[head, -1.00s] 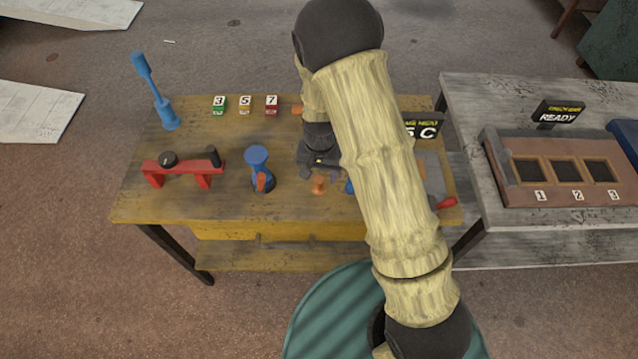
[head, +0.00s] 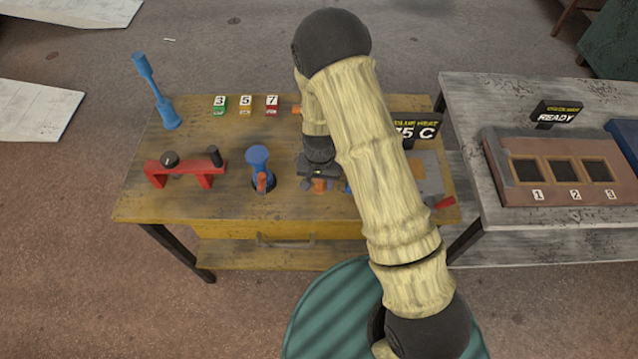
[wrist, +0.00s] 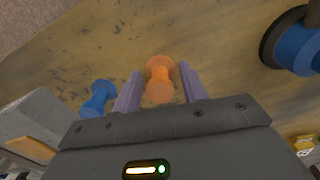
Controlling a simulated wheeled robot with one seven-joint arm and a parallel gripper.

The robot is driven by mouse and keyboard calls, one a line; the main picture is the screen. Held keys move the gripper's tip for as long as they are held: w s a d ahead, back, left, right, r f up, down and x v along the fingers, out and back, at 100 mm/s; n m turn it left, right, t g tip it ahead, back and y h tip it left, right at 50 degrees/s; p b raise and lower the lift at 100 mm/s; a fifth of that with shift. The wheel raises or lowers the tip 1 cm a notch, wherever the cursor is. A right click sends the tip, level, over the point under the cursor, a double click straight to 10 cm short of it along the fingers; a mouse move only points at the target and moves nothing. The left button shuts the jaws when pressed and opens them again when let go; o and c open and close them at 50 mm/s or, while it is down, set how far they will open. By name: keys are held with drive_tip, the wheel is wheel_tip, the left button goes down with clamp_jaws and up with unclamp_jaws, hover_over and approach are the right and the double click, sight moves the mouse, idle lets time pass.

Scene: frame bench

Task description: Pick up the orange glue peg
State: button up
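The orange glue peg (wrist: 159,84) is spool-shaped, with a narrow waist and wider ends. In the wrist view it lies in the gap between the two purple fingers of my gripper (wrist: 160,71). The fingers are apart, and a strip of bench shows on each side of the peg, so the gripper is open around it. In the head view the peg (head: 320,186) shows just below my gripper (head: 317,178), partly covered by it.
A blue peg (wrist: 98,97) lies just outside the left finger. A blue stand (head: 258,160) with an orange part is left of my gripper on the wooden bench (head: 215,185). A red rack (head: 180,167) stands further left. A glue heat sign (head: 418,130) is to the right.

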drive_tip(key=c, duration=0.8)
drive_tip(key=shift+s, duration=0.1)
drive_tip(key=shift+r, duration=0.1)
wheel_tip(320, 180, up, 10)
drive_tip(key=shift+f+b, duration=0.1)
drive_tip(key=shift+b, duration=0.65)
